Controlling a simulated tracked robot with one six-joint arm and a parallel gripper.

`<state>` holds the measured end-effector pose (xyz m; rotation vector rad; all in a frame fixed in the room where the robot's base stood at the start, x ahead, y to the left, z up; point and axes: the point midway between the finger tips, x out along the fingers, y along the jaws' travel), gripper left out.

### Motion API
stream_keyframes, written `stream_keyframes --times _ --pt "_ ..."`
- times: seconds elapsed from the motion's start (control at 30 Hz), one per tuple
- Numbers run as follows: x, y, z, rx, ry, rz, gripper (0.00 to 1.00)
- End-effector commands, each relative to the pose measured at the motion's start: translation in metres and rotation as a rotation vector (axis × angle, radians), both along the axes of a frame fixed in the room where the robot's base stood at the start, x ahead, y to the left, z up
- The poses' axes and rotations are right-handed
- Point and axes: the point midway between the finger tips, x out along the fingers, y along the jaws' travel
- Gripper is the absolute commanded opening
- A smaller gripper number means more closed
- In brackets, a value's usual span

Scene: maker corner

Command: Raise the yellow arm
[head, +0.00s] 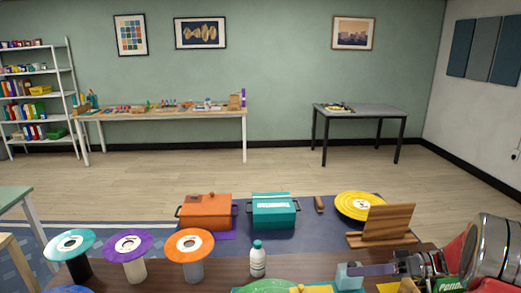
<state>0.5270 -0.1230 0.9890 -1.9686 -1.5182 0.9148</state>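At the bottom edge, a green disc (266,287) and a yellow flat part (316,289) are cut off by the frame. A small yellow-orange piece (297,289) lies where they meet; I cannot tell whether it is the yellow arm. A light teal block (349,277) stands right of the yellow part. A purple-grey bar (372,269) runs from this block to my gripper (402,264) at the lower right. I cannot make out the fingers clearly, nor whether they hold the bar.
A white bottle (257,260) stands left of the block. Disc-topped stands, teal (55,246), purple (112,250) and orange (175,248), line the left. Behind are an orange box (205,212), a teal box (273,214), a yellow disc (350,208) and a wooden stand (388,222).

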Motion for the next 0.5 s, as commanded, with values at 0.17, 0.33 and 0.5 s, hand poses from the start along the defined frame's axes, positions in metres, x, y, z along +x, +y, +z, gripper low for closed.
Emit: stream_keyframes --times 0.17,0.33,0.5 --pt "-0.016 0.033 0.018 -0.118 0.11 0.039 0.33" --pt "-0.034 0.059 0.03 -0.235 0.207 0.052 0.33" --pt "-0.055 0.081 0.04 -0.358 0.288 0.048 0.33"
